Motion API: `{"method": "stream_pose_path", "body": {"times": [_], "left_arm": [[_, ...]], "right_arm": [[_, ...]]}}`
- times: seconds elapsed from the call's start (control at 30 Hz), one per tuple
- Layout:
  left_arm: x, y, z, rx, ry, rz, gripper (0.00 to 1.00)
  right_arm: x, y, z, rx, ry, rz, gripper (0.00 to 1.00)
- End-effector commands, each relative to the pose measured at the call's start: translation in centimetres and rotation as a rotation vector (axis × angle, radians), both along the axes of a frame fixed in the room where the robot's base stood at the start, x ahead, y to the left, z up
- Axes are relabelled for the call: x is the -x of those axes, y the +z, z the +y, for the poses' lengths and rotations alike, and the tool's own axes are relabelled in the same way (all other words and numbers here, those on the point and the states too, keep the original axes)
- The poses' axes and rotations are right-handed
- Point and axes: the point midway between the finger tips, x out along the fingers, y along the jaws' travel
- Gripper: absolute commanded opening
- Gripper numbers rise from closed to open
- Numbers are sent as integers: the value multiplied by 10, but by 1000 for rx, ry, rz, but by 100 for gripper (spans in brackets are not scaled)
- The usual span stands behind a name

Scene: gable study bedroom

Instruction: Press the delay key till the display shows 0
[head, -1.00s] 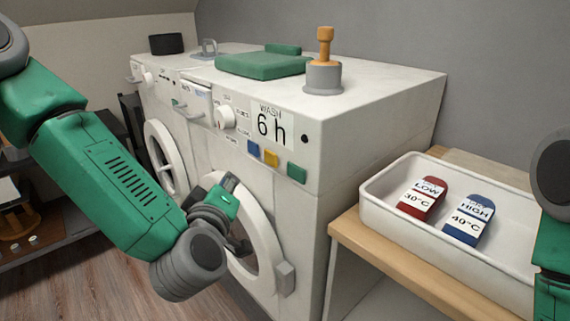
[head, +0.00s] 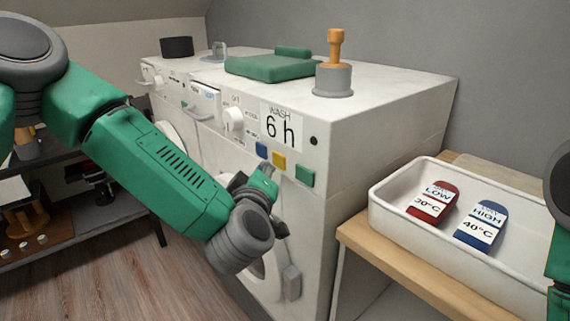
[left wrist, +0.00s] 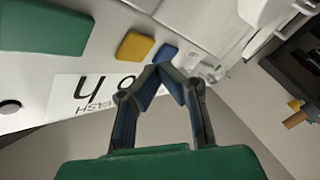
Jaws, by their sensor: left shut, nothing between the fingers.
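The washing machine's display (head: 281,128) reads "WASH 6 h"; it also shows upside down in the left wrist view (left wrist: 62,94). Below it in the head view sit a blue key (head: 262,150), a yellow key (head: 279,160) and a green key (head: 305,175). The wrist view shows the blue (left wrist: 166,52), yellow (left wrist: 134,46) and green (left wrist: 40,27) keys. No readable label tells which is the delay key. My left gripper (head: 277,168) is shut and empty, in front of the panel just below the keys. In the wrist view its fingertips (left wrist: 161,70) lie near the blue key. My right gripper is out of view.
A white knob (head: 233,119) and a black dot (head: 313,141) flank the display. At right, a white tray (head: 384,205) holds red (head: 432,203) and blue (head: 482,225) tags.

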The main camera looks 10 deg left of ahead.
Motion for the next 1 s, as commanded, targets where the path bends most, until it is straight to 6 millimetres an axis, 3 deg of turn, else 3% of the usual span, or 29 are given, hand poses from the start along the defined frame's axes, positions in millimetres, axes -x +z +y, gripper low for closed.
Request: {"method": "stream_pose_path", "body": {"times": [0.2,0.47,1.0], "left_arm": [[-14,0,-10,0,2,1,0],[-16,1,-21,-8,0,0,0],[-16,0,-12,0,2,1,0]], "right_arm": [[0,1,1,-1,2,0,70],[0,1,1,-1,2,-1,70],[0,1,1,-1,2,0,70]]}}
